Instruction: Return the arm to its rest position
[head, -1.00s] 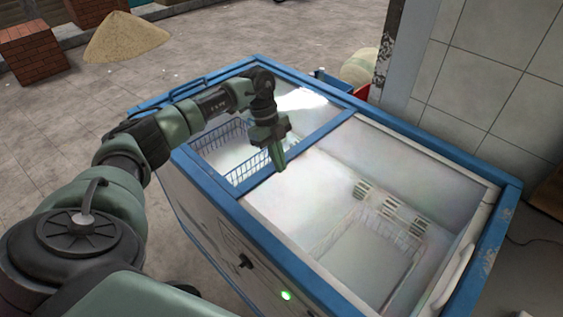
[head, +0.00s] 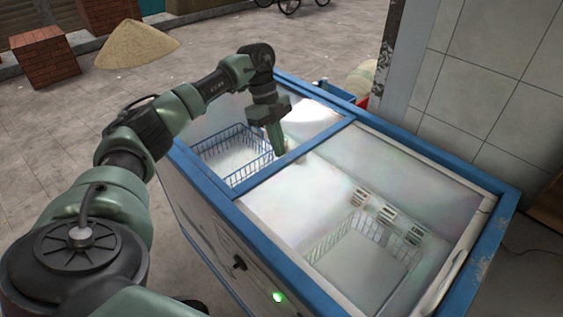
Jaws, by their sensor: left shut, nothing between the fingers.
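My left arm comes in from the left and reaches over the left part of a blue-rimmed chest freezer (head: 262,227). My left gripper (head: 277,150) points down above the freezer's left half, close to the blue crossbar (head: 306,150). Its fingers are together with nothing held between them. My right gripper is not in view.
A wire basket (head: 232,146) sits inside the freezer's left half. The right half is covered by a glass lid (head: 310,205), with another basket below it. A tiled wall (head: 490,90) stands at the right. A sand heap (head: 137,45) and bricks (head: 45,58) lie back left.

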